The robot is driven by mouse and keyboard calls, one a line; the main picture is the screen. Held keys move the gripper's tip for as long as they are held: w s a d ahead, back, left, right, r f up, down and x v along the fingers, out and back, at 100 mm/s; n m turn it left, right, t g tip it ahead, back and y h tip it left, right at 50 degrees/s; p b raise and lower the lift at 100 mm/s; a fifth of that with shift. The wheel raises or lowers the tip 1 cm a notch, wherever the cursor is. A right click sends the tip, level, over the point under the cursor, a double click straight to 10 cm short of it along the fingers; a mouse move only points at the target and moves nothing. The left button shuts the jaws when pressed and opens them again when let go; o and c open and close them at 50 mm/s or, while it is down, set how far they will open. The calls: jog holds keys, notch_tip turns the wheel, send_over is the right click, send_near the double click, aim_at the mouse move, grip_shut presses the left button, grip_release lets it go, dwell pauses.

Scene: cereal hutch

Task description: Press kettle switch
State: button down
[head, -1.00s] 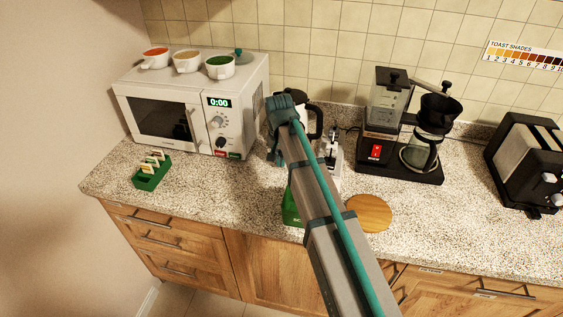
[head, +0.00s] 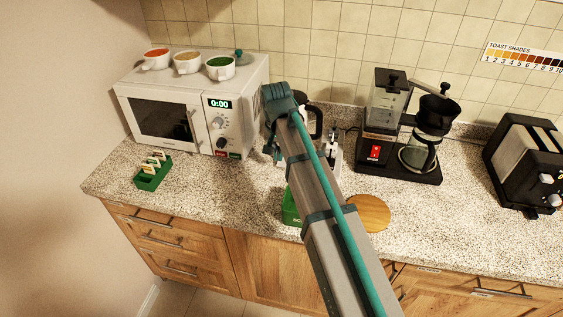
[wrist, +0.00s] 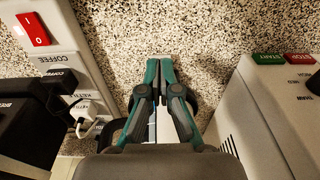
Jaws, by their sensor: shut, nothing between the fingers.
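The kettle (head: 317,122) stands on the counter right of the microwave in the head view. Its dark handle shows, and my arm hides much of its body. My gripper (head: 273,155) is over the counter between the microwave and the kettle, pointing down. In the wrist view my gripper (wrist: 158,60) has its teal fingers together at the tips, empty, above the speckled counter. Dark curved parts and a pale strip show behind the fingers. I cannot make out the kettle's switch in either view, nor whether the fingers touch the kettle.
The microwave (head: 170,112) stands close on the left with bowls on top. A power strip (wrist: 72,72) with plugs and a red rocker switch (wrist: 34,29) lies across from it. The coffee maker (head: 390,165), toaster (head: 520,155), round board (head: 372,212) and green box (head: 291,210) are nearby.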

notch_tip(320, 180, up, 7)
jog(key=shift+s, duration=0.35)
jog(key=shift+a, duration=0.15)
